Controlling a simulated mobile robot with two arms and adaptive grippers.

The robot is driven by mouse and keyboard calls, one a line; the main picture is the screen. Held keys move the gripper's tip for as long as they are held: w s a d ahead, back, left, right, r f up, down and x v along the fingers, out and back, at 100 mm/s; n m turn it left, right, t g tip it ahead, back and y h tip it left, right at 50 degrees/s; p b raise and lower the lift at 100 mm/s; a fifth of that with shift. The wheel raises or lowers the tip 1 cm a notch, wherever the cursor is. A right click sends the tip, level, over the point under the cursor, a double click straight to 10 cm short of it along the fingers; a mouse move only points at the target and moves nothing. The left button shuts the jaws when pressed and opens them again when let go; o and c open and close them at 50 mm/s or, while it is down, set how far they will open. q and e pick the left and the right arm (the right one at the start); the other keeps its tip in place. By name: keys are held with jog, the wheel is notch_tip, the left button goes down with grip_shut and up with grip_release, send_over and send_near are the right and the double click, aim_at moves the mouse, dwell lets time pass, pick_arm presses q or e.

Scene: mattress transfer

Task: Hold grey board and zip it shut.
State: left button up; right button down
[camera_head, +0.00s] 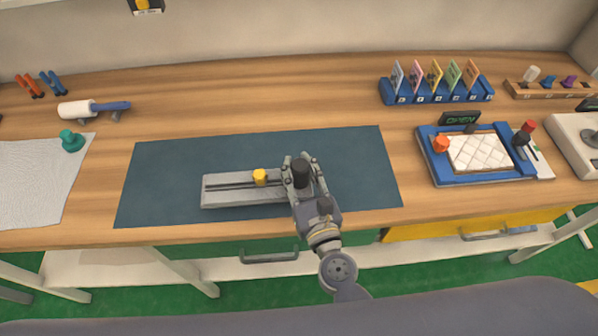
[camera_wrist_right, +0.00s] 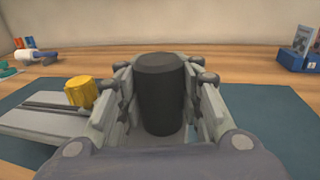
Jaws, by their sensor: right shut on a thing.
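The grey board (camera_head: 230,197) lies flat on the dark blue mat, with a dark slot running along its length. A yellow knob (camera_head: 260,177) stands on the slot around the board's middle; it also shows in the right wrist view (camera_wrist_right: 80,91). A black cylinder (camera_head: 301,173) stands upright at the board's right end. My right gripper (camera_head: 300,168) is shut on this cylinder, which fills the space between the fingers in the right wrist view (camera_wrist_right: 160,95). The gripper and arm hide the board's right end. My left gripper is not in view.
The dark blue mat (camera_head: 165,165) is clear around the board. A blue card rack (camera_head: 436,92) and a blue tray (camera_head: 437,172) with a quilted white pad (camera_head: 478,152) stand to the right. A white roller (camera_head: 77,110) and a teal knob (camera_head: 72,141) lie at left.

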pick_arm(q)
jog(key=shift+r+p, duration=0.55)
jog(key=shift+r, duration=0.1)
pick_arm(e)
jog(key=shift+w+d, duration=0.2)
jog(key=shift+w, duration=2.65)
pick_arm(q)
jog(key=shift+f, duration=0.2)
pick_arm(e)
jog(key=shift+f, duration=0.15)
jog(key=shift+f+b, duration=2.25)
jog(key=shift+b, duration=0.2)
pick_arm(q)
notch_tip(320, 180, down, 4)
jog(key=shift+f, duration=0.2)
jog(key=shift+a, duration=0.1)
